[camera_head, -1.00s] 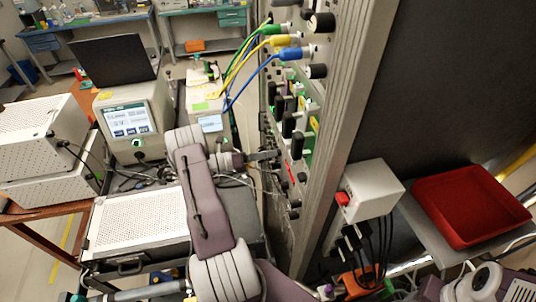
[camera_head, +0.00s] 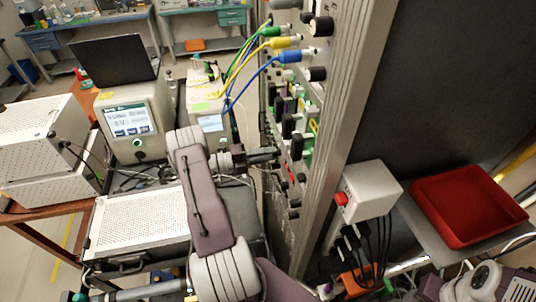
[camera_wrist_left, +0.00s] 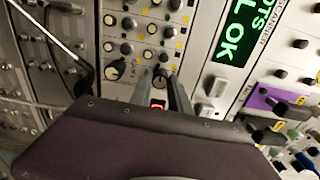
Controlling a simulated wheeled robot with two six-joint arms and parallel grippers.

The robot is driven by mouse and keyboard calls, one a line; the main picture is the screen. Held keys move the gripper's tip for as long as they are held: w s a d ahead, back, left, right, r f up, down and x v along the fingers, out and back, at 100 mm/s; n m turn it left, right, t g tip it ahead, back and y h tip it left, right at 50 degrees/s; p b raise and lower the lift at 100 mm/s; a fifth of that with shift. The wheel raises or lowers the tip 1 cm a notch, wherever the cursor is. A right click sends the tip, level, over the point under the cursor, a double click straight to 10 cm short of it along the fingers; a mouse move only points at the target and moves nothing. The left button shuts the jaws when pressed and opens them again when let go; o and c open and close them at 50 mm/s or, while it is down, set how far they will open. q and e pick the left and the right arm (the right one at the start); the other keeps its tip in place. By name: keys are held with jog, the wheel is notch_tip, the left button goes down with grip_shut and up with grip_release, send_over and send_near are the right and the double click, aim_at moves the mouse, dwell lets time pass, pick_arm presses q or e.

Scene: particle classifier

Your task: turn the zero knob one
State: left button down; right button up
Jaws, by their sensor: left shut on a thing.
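My left gripper (camera_head: 278,153) reaches from the left to the face of the tall instrument rack in the head view. In the left wrist view its two fingers (camera_wrist_left: 163,88) stand on either side of a small dark knob (camera_wrist_left: 160,76) on a light panel, and they are shut on it. A small red lit display (camera_wrist_left: 158,104) shows between the fingers below the knob. The knob's label cannot be read. The dark gripper body hides the lower part of the panel.
Other knobs (camera_wrist_left: 114,70) sit close to the fingers on the left. A panel with a green "OK" display (camera_wrist_left: 238,30) is at the right. Yellow, green and blue cables (camera_head: 262,45) hang from the rack top. A red tray (camera_head: 470,206) lies right of the rack.

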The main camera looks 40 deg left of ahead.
pick_arm(q)
jog(key=shift+n, duration=0.4)
jog(key=c, duration=1.2)
grip_release()
jog(key=shift+c, duration=0.2)
jog(key=shift+a, duration=0.1)
jog(key=b+v, duration=0.4)
jog(key=v, duration=0.5)
